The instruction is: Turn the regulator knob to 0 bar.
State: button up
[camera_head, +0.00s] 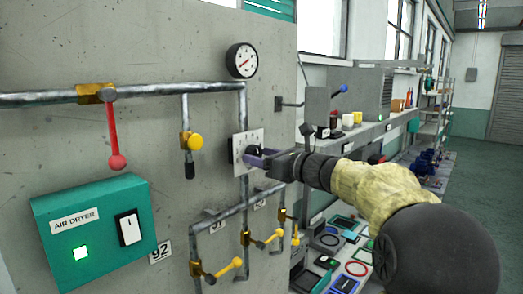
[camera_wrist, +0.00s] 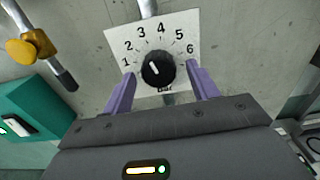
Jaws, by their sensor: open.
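The regulator knob (camera_wrist: 158,68) is black and round, with a short white pointer mark slanting to the upper left, roughly toward 2 or 3. It sits on a white scale plate (camera_wrist: 178,26) where 1 to 6 are readable; no 0 shows, and the plate's lower part is partly hidden by my gripper. My gripper (camera_wrist: 161,77) is open, with one purple finger on each side of the knob and a visible gap to it. In the head view, the plate (camera_head: 239,140) is on the grey panel, with my gripper (camera_head: 259,157) in front, hiding the knob.
A round pressure gauge (camera_head: 242,61) is above the plate. Pipes with a red-handled valve (camera_head: 114,135) and a yellow knob (camera_head: 195,142) are to the left. Yellow-handled valves (camera_head: 228,268) are below. A green air dryer box (camera_head: 95,235) is at lower left.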

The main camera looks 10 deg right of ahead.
jog(key=shift+w+a, duration=0.1)
jog(key=shift+w, duration=0.05)
jog(key=shift+c, duration=0.5)
jog(key=c, duration=0.9)
jog(key=shift+b, duration=0.45)
